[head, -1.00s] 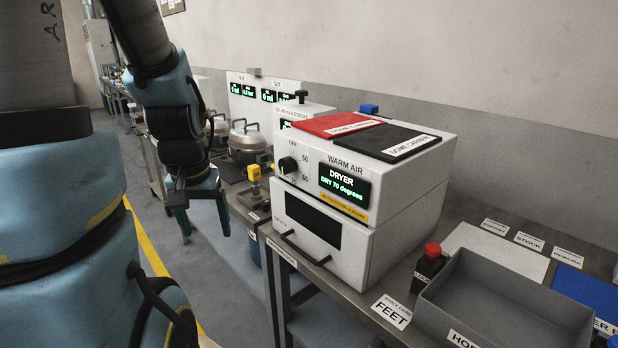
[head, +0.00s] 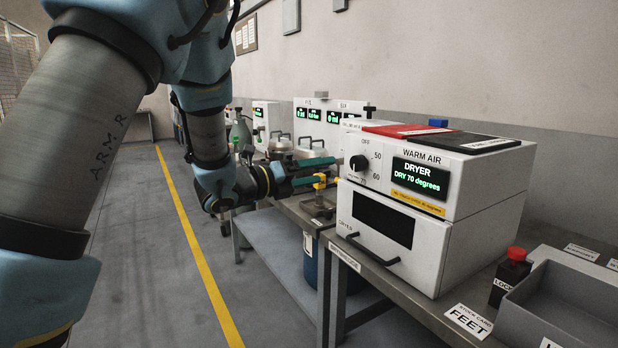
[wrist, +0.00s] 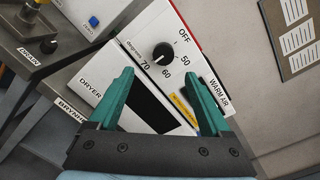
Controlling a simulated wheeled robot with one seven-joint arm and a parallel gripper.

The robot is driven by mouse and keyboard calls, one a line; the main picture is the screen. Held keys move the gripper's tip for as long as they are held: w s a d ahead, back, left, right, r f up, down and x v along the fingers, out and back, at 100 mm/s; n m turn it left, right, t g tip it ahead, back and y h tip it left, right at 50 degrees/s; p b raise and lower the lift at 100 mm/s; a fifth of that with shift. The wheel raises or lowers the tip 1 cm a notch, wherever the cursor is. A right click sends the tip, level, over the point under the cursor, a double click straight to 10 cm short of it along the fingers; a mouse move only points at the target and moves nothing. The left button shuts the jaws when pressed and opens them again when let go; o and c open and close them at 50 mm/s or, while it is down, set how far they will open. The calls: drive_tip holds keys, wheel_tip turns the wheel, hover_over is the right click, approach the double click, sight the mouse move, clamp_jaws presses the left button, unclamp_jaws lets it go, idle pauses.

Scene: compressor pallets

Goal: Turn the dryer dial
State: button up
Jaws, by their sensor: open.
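The white dryer (head: 487,190) stands on the bench, its green display reading "DRY 70 degrees". Its round black dial (head: 358,163) is on the front face, with OFF, 50, 60 and 70 printed around it. The dial also shows in the wrist view (wrist: 163,54), beyond the fingertips and roughly between them. My gripper (head: 335,170) has green fingers pointing at the dial. In the wrist view my gripper (wrist: 158,75) is open, with nothing between its fingers. The fingers look short of the dial, with no clear contact.
A yellow-topped valve (head: 320,182) stands close by my fingers. The dryer's door handle (head: 372,250) juts out below. A grey bin (head: 570,300) and a red-topped lockout button (head: 515,254) are at the right. The floor left of the bench is clear.

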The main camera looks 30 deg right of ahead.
sight(355, 165)
drive_tip(key=shift+m+g, duration=0.4)
drive_tip(key=d+p, duration=0.1)
drive_tip(key=d, duration=0.2)
drive_tip(key=d+p, duration=0.1)
drive_tip(key=d, duration=0.3)
drive_tip(key=d+p, duration=0.2)
drive_tip(key=d, duration=0.1)
drive_tip(key=shift+s+d, duration=0.3)
clamp_jaws()
